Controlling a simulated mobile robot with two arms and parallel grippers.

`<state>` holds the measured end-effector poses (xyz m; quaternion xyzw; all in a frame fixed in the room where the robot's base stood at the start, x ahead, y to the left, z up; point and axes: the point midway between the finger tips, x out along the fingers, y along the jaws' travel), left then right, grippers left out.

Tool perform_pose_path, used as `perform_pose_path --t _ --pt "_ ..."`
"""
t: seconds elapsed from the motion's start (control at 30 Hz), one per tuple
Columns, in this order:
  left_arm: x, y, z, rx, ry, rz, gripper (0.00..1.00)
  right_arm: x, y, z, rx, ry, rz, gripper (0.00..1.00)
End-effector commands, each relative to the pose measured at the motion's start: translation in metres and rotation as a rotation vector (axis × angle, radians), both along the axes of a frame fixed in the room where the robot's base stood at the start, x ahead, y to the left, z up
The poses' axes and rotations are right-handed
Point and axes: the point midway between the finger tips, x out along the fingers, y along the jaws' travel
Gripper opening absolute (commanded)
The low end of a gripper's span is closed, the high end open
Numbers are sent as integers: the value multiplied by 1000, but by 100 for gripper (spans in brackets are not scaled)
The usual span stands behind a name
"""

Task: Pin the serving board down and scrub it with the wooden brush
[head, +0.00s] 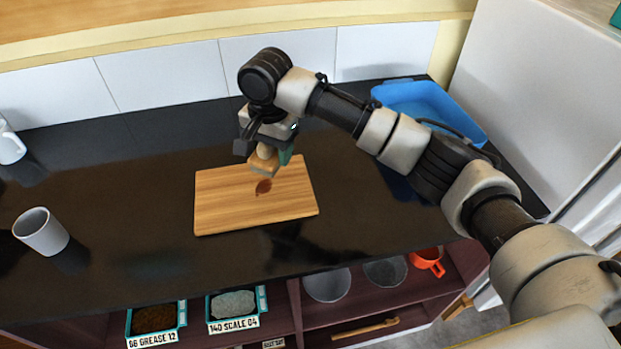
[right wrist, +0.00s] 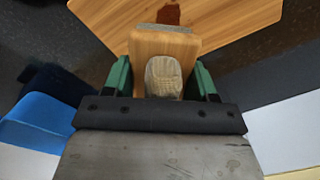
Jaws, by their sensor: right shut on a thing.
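The serving board (head: 225,205) is a flat wooden board lying on the dark counter, and it also shows in the right wrist view (right wrist: 228,22). A reddish-brown stain (head: 263,187) marks its surface. My right gripper (head: 270,156) is shut on the wooden brush (head: 262,165) over the back part of the board, just behind the stain. In the right wrist view the brush (right wrist: 164,45) sits between the green fingers; I cannot tell whether it touches the board. My left gripper is not in view, and nothing is pinning the board.
A grey mug (head: 41,232) stands at the left of the counter, and a white object (head: 10,146) is at the far left. A blue tub (head: 425,102) is at the back right. A shelf below holds labelled trays (head: 233,307) and an orange mug (head: 427,262).

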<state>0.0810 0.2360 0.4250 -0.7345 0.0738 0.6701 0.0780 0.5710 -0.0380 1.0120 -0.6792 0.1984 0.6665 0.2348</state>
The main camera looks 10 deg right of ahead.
Motion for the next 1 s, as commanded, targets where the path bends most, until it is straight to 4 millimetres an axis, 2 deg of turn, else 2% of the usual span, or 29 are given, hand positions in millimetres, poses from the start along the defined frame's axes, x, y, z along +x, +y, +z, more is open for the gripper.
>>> perform_pose_path --t 0.03,0.2,0.4,0.57,1.0 --pt "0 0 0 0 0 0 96 8 9 10 -11 4 -32 38" --pt "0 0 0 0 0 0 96 23 23 28 -34 25 -123 38" --pt "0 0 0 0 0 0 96 29 28 35 -42 37 -165 38" --pt "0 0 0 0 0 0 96 29 28 25 -43 39 -167 38" --pt "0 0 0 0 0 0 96 29 28 -17 -42 39 -166 38"
